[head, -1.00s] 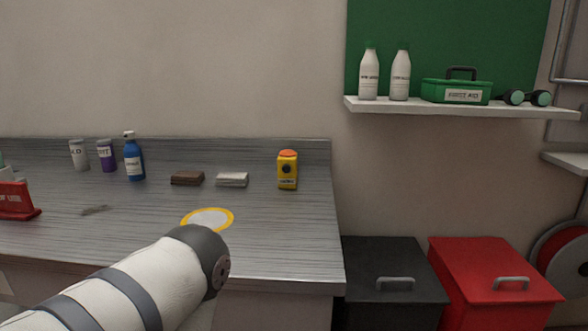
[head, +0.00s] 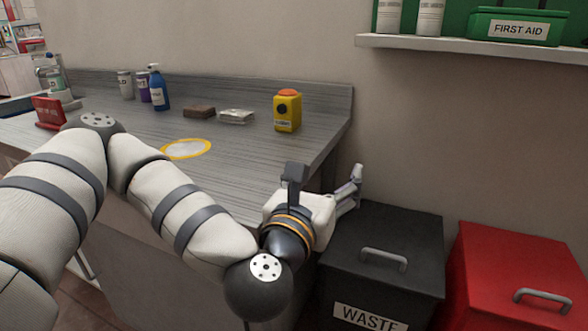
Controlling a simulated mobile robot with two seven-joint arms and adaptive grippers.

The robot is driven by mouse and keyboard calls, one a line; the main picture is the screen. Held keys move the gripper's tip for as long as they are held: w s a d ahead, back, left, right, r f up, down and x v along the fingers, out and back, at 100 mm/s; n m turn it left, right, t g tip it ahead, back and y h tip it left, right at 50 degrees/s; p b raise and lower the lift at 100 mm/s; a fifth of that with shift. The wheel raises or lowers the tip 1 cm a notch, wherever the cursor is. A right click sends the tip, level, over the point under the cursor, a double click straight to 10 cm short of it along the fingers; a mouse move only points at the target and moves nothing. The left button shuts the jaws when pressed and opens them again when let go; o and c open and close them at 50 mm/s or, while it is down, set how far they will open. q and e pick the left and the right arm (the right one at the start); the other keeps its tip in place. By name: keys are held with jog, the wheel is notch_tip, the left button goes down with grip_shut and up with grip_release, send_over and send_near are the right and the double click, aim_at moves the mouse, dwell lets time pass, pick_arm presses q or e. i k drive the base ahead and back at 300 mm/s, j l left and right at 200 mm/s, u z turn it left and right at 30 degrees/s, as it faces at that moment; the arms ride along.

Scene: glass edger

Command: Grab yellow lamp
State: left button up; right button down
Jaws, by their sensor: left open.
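The yellow lamp (head: 287,111) is a small yellow box with an orange top and a dark round face. It stands upright near the right end of the grey counter (head: 240,150), close to the back edge. My left gripper (head: 358,182) is beyond the counter's right end, lower in the picture than the lamp and to its right. It is apart from the lamp, open, and points right toward the wall. Its fingers are partly hidden by its own body. My right gripper is not in view.
A black waste bin (head: 384,224) and a red bin (head: 520,265) stand right of the counter. A white shelf (head: 480,50) holds bottles and a first aid box.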

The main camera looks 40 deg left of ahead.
aim_at(288, 122)
jog(key=i+j, duration=0.1)
jog(key=j, duration=0.25)
jog(key=i+j, duration=0.15)
jog(key=j, duration=0.15)
jog(key=i+j, duration=0.1)
jog(key=j, duration=0.25)
jog(key=i+j, duration=0.15)
jog(key=j, duration=0.15)
